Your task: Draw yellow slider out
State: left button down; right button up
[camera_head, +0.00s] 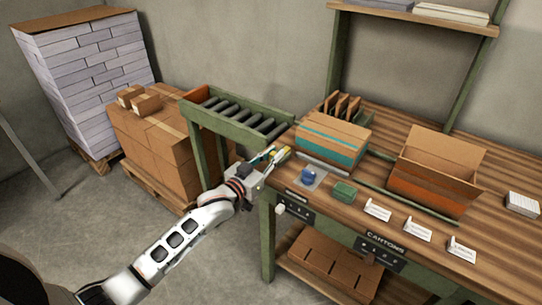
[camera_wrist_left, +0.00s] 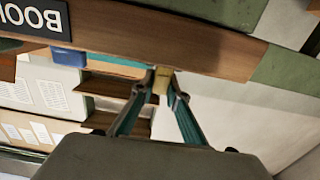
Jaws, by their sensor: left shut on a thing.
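The yellow slider (camera_wrist_left: 161,84) is a small yellow piece at the bench edge, between my fingertips in the left wrist view. My left gripper (camera_wrist_left: 161,78) is shut on it, with teal fingers on either side. In the head view my left gripper (camera_head: 277,155) reaches the left end of the wooden workbench (camera_head: 330,200), near the roller conveyor. There the fingers mostly cover the slider. My right gripper is not in view.
A green roller conveyor (camera_head: 240,112) stands behind my left gripper. On the bench are a teal-striped carton (camera_head: 325,150), an open carton (camera_head: 430,180), a blue round item (camera_head: 308,174), a green block (camera_head: 344,191) and white cards. Stacked boxes (camera_head: 160,145) stand left; the floor in front is clear.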

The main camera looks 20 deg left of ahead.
pick_arm(q)
jog(key=shift+s+f, duration=0.1)
dwell(0.3)
jog(key=c, duration=2.2)
grip_release()
jog(key=shift+c, duration=0.2)
jog(key=shift+o, duration=1.4)
jog(key=shift+s+a, duration=0.1)
jog(key=v, duration=1.2)
jog(key=s+d+f+g+y, duration=0.2)
jog(key=s+f+g, duration=0.4)
jog(key=s+f, duration=1.6)
jog(key=shift+s+d+f+y, duration=0.25)
jog(key=shift+s+y, duration=0.45)
jog(key=shift+s, duration=0.35)
